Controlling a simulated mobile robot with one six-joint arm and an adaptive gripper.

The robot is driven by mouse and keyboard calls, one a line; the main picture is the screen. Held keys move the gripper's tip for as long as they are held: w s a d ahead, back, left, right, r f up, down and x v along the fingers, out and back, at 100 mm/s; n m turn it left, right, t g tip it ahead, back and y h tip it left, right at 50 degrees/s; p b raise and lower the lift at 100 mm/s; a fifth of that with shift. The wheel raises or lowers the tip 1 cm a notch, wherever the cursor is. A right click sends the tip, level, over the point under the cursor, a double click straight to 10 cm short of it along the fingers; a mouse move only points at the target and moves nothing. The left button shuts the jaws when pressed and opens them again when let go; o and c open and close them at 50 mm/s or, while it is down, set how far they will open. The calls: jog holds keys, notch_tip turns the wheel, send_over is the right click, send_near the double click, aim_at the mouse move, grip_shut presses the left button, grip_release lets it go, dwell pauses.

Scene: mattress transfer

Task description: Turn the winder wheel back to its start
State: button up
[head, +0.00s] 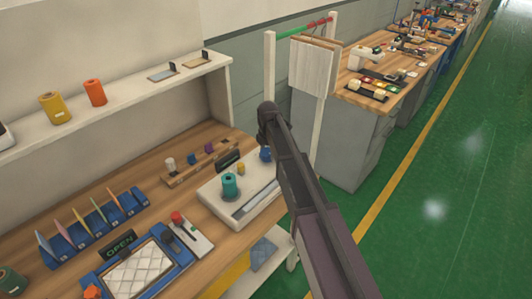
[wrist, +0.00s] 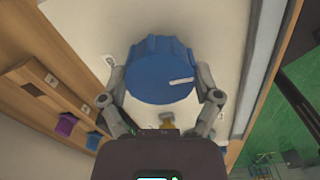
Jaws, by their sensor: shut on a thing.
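The blue winder wheel (wrist: 158,72) fills the middle of the wrist view, with a ribbed rim and a short white mark on its face. My gripper (wrist: 161,84) has a finger on each side of the wheel and is shut on its rim. In the head view, part of the blue wheel (head: 265,154) shows at the far end of the white winder base (head: 215,195), beside my arm. My arm hides the fingers there. A teal spool (head: 230,186) and a small yellow piece (head: 241,168) stand on the same base.
A wooden rack (head: 196,165) with small coloured pieces lies left of the base. A red-topped lever unit (head: 190,235), blue tray (head: 140,270) and blue file holders (head: 95,228) are nearer. A white post frame (head: 270,80) stands behind. Green floor is clear on the right.

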jog(key=shift+w+a, duration=0.1)
jog(key=shift+w, duration=0.05)
jog(key=o, duration=0.9)
jog(key=shift+o, duration=0.2)
